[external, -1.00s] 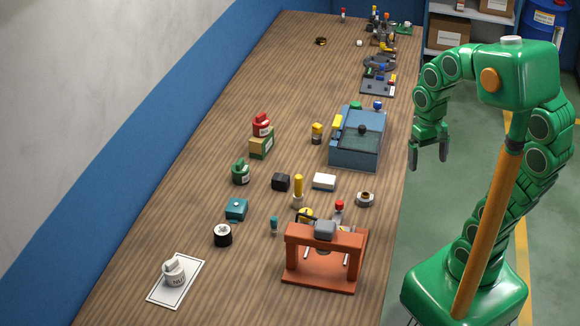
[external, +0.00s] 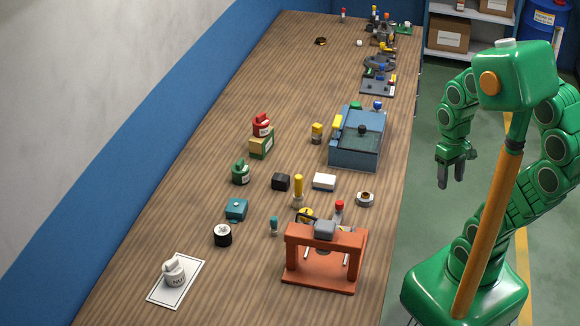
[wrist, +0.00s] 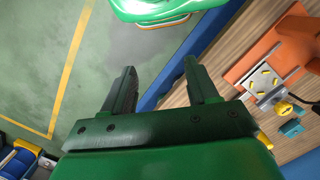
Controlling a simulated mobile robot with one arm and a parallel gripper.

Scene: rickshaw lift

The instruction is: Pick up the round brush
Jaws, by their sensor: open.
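An upright yellow-handled tool (external: 298,191) with a paler lower end stands on the wooden bench. It may be the round brush, but its bristles are too small to make out. My gripper (external: 451,181) hangs over the green floor to the right of the bench, fingers down, well apart from the tool. In the wrist view my gripper (wrist: 160,70) shows its two dark fingers spread with nothing between them.
The orange press frame (external: 325,260) stands at the near right of the bench (external: 215,120), close to the yellow-handled tool.

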